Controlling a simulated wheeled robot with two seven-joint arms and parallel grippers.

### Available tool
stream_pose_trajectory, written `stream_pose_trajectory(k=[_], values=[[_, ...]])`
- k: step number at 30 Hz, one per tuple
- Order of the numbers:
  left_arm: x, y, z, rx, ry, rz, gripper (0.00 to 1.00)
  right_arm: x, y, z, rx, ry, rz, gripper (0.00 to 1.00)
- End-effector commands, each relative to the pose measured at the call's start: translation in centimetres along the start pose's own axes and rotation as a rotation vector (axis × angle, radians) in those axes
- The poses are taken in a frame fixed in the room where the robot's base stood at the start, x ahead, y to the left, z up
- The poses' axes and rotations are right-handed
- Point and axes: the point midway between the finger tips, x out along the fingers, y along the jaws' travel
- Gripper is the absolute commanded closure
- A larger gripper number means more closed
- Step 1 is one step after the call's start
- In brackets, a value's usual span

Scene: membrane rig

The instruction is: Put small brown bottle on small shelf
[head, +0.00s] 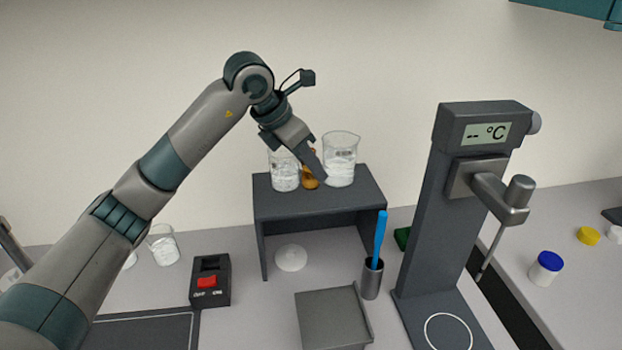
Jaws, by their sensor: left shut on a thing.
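The small brown bottle (310,181) is at the top of the small dark shelf (348,201), between two glass beakers. My left gripper (312,167) reaches down over the shelf from the left and is shut on the bottle, hiding much of it. The bottle's lower part shows at the shelf top; I cannot tell whether its base touches the surface. The left beaker (285,178) and the right beaker (340,160) stand close on either side. My right gripper is not in view.
A thermometer stand (428,200) rises right of the shelf. A metal cup (371,281) with a blue-handled tool (380,235) stands before the shelf's right side. A switch box (210,283) and another beaker (162,246) are at left. A white bottle (545,268) stands far right.

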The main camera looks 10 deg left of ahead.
Motion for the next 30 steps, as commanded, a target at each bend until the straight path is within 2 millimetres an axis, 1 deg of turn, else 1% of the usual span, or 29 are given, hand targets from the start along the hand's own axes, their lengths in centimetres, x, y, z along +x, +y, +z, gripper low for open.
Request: stream_pose_trajectory(k=[5, 9, 12, 22, 26, 27, 30], values=[[0.9, 0.0, -0.6, -0.001, 0.003, -0.002, 0.95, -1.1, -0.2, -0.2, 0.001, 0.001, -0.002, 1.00], [2.2, -0.1, -1.4, -0.002, 0.003, -0.003, 0.95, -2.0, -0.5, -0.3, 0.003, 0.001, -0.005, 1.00], [3.0, -0.1, -1.8, 0.000, 0.001, -0.003, 0.95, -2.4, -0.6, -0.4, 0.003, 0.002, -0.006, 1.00], [3.4, 0.0, -1.9, 0.000, 0.000, 0.000, 0.95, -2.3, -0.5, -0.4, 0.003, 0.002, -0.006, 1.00], [3.6, 0.0, -2.1, 0.000, 0.000, 0.000, 0.95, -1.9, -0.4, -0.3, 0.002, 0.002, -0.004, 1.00], [3.5, 0.0, -2.1, 0.000, 0.000, 0.000, 0.64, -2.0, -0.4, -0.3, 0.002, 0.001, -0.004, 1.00], [3.5, 0.0, -2.0, 0.000, 0.001, -0.001, 0.64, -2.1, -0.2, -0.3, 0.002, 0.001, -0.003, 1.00]])
